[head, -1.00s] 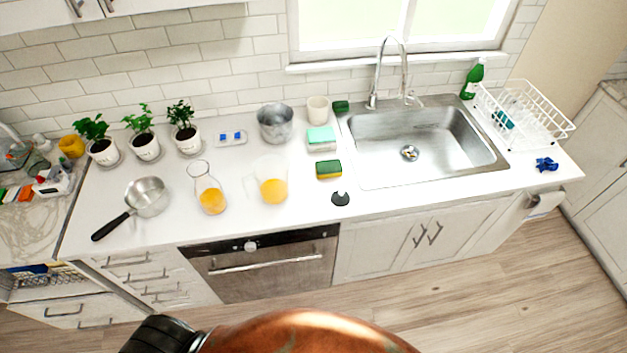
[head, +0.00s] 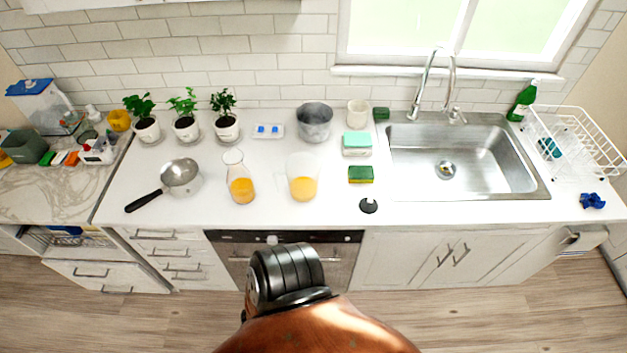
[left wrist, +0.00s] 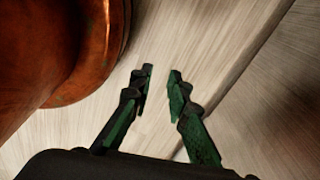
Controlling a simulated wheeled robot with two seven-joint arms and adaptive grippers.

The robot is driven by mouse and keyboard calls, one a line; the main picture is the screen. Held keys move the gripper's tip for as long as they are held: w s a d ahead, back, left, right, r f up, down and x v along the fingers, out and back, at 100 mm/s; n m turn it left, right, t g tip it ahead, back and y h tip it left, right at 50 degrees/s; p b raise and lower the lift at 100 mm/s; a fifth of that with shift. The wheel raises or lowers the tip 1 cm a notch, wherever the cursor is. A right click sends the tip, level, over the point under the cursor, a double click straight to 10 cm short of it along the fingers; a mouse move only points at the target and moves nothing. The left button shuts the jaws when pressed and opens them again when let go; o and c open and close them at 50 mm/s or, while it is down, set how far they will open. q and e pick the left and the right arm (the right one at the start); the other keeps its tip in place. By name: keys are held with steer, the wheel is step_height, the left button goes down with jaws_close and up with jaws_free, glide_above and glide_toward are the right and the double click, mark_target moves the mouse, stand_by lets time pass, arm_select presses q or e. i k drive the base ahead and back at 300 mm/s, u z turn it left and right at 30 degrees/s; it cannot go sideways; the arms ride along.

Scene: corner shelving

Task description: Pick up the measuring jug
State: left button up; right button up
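The measuring jug (head: 303,183) is a clear jug with a handle on its left side and orange liquid in its lower part. It stands upright on the white counter (head: 330,212), in the head view's middle, near the front edge above the oven. My left gripper (left wrist: 161,73) shows in the left wrist view, with a gap between its two dark green fingers and nothing between them. Wooden floor is behind it, and the jug is not in that view. My right gripper is in neither view.
A glass carafe (head: 241,188) with orange liquid stands left of the jug. A saucepan (head: 181,175) lies further left. A metal pot (head: 314,122) is behind. A green-yellow sponge (head: 361,174) and a black stopper (head: 369,206) are to the right, before the sink (head: 465,155).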

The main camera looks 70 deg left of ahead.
mark_target(303, 170)
steer(key=z, duration=0.05)
steer(key=i, duration=1.05)
steer(key=u, duration=1.8)
